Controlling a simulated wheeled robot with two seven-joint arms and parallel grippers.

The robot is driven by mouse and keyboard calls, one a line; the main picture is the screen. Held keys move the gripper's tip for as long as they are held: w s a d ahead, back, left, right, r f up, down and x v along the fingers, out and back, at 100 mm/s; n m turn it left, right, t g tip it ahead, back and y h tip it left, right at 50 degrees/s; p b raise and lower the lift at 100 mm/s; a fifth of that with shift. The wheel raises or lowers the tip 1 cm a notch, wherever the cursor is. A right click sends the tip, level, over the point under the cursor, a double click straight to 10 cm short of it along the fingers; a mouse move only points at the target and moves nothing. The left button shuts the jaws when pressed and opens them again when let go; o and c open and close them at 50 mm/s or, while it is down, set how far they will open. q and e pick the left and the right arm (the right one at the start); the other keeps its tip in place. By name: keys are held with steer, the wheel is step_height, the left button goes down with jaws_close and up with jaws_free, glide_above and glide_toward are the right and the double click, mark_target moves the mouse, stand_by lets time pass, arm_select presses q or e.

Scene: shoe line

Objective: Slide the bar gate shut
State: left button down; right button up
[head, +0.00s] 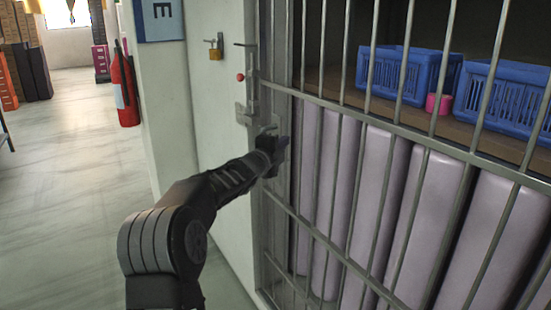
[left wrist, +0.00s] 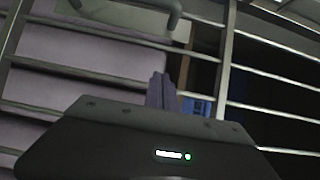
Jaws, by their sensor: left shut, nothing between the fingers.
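The bar gate (head: 345,155) is a grid of grey metal bars that fills the right of the head view. A lock plate (head: 282,152) sits near its left edge at mid height. My left gripper (head: 277,148) is in front of this plate, shut, with nothing between the fingers. In the left wrist view the closed fingertips (left wrist: 164,88) point at the bars (left wrist: 100,80), and a curved grey handle (left wrist: 150,8) shows at the top edge. I cannot tell whether the fingers touch the gate. My right gripper is in neither view.
Behind the bars stand tall pale purple rolls (head: 375,200), blue crates (head: 410,75) and a pink cup (head: 438,103). A brass padlock (head: 215,53) hangs on the white wall (head: 215,110) left of the gate. A fire extinguisher (head: 125,90) is further left, beside open floor (head: 75,190).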

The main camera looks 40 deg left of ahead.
arm_select(q)
steer(key=v, duration=0.5)
steer(key=shift+s+d+r+b, duration=0.2)
steer(key=shift+s+r+b, duration=0.1)
steer(key=shift+b, duration=0.1)
steer(key=shift+f, duration=0.1)
